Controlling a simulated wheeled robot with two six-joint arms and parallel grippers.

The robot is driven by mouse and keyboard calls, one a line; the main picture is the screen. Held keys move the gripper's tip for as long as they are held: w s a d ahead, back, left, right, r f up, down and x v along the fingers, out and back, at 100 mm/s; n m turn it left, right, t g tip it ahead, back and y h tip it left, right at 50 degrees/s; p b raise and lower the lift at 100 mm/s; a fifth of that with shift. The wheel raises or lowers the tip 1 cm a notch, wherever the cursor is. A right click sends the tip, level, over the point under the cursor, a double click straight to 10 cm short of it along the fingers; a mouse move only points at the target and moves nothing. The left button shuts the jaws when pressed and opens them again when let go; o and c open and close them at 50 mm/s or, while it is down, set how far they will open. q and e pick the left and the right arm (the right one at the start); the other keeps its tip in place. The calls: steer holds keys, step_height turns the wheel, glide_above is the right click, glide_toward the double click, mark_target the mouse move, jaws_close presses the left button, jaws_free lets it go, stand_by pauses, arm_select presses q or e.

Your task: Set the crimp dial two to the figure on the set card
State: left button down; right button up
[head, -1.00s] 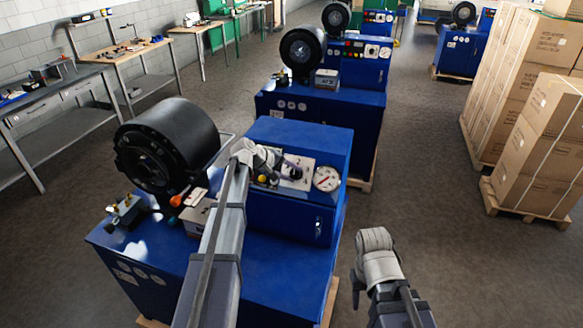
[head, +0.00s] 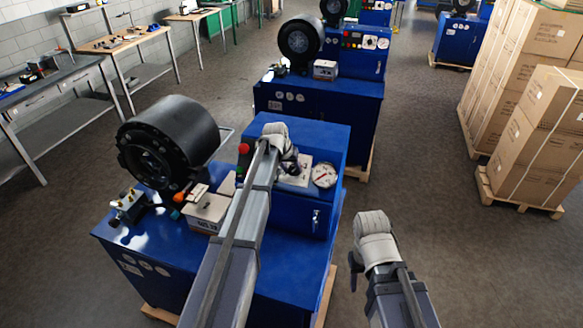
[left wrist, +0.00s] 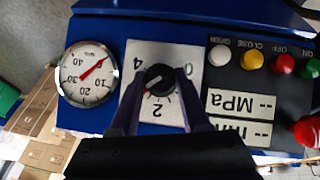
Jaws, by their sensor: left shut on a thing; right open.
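The crimp dial, a black knob (left wrist: 160,78), sits on a white plate (left wrist: 180,58) with the figures 0, 2 and 4, upside down in the left wrist view. A small red mark at its lower-left edge lies between 2 and 4. My left gripper (left wrist: 160,92) is shut on the knob, one finger on each side. In the head view my left gripper (head: 291,168) is over the nearest machine's panel and hides the knob. My right gripper (head: 356,272) is open, right of that machine; its fingertips are hard to make out. I cannot make out the set card's figure.
A black crimper head (head: 170,145) and pale box (head: 207,212) stand on the blue machine. Cartons (head: 540,130) are at right, across clear floor.

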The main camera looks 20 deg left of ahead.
arm_select(q)
steer(key=shift+s+d+m+y, duration=0.1)
steer(key=shift+s+m+y, duration=0.05)
steer(key=shift+m+y, duration=0.4)
steer(key=shift+m, duration=0.25)
steer(key=shift+c, duration=1.9)
jaws_free()
steer(key=shift+r, duration=0.1)
